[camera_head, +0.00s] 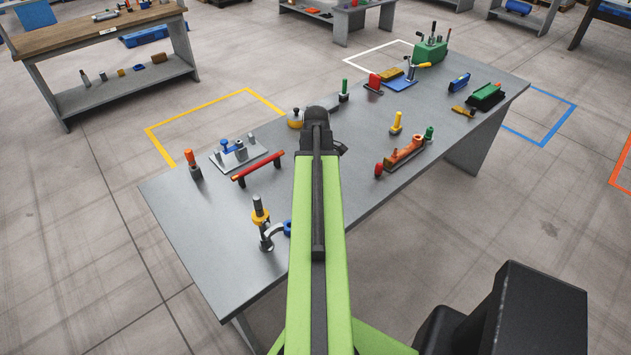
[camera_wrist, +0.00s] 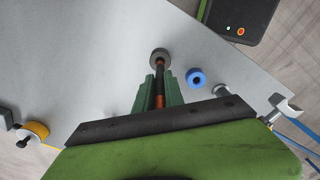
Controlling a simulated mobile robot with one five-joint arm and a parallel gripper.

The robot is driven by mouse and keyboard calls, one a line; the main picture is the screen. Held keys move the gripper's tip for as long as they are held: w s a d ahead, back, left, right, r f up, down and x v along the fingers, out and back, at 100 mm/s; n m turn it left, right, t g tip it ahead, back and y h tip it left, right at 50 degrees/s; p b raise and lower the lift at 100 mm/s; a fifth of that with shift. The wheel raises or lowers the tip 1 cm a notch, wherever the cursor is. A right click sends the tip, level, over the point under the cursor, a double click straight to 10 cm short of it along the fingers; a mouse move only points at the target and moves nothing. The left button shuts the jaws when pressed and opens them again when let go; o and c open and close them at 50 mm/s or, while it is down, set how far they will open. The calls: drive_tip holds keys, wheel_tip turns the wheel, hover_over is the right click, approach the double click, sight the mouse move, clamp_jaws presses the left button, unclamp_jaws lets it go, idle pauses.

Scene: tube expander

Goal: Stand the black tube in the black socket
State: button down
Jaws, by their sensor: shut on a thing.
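In the wrist view my gripper (camera_wrist: 159,92) shows its green jaws shut on a slim dark rod, which I take for the black tube (camera_wrist: 159,76). An orange part (camera_wrist: 159,101) shows between the jaws. At the rod's far end is a grey-brown round piece with a dark centre (camera_wrist: 160,57). I cannot tell whether it is the black socket or part of the held thing, nor whether the rod is inside it. In the head view my arm hides the gripper and the held thing. No black socket can be told apart there.
A clamp stand with a yellow collar (camera_head: 260,216) is nearby. The table's (camera_head: 205,235) front left is mostly bare.

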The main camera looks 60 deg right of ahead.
drive_tip(key=shift+r+p, duration=2.65)
drive_tip(key=shift+r, duration=0.25)
drive_tip(key=shift+f, duration=0.1)
